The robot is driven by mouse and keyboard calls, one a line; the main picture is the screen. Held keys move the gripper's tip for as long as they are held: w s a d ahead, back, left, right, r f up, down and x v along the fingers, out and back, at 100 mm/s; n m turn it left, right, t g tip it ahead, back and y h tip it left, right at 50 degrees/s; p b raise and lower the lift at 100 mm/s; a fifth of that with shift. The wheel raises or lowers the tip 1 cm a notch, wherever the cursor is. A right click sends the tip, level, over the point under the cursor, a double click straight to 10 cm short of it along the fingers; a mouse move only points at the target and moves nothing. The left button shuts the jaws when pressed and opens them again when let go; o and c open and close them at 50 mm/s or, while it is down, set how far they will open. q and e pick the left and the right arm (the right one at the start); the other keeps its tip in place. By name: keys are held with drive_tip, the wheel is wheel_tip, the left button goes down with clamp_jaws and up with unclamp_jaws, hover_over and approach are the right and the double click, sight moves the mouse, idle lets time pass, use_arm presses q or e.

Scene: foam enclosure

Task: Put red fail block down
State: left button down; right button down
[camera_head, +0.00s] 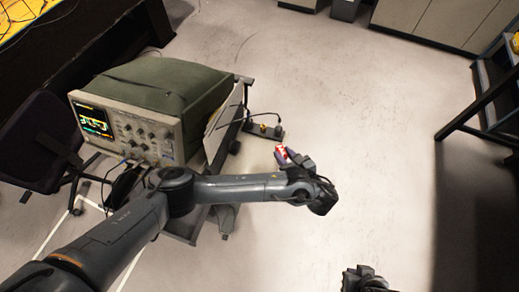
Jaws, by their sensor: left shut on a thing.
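The red fail block (281,153) is a small red piece with white marks in the middle of the head view. My left gripper (284,156) is shut on it and holds it out in front of the arm, over the pale floor. The fingers hide part of the block. Part of my right arm shows at the bottom edge, right of the middle; its gripper fingers cannot be made out.
An oscilloscope (128,132) with a green cover stands on a cart at the left. A small box with a yellow knob and cable (264,130) lies behind the block. Grey cabinets (440,22) line the back. A dark metal frame (480,105) stands at right. The floor between is clear.

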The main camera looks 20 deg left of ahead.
use_arm(q)
drive_tip(key=shift+s+d+f, duration=0.1)
drive_tip(key=shift+f, duration=0.25)
drive_tip(key=w+a+f+b, duration=0.1)
drive_tip(key=a+f+b, duration=0.3)
drive_tip(key=b, duration=0.4)
hover_over(258, 156)
wheel_tip(258, 156, down, 3)
drive_tip(key=shift+s+r+n+y, duration=0.1)
drive_tip(key=shift+n+y, duration=0.2)
drive_tip(key=shift+f+b, duration=0.7)
drive_tip(key=shift+f, duration=1.35)
drive_tip(key=shift+f, duration=0.1)
drive_tip(key=shift+f, duration=0.15)
drive_tip(key=c, duration=0.9)
unclamp_jaws()
drive_tip(key=shift+o, duration=0.2)
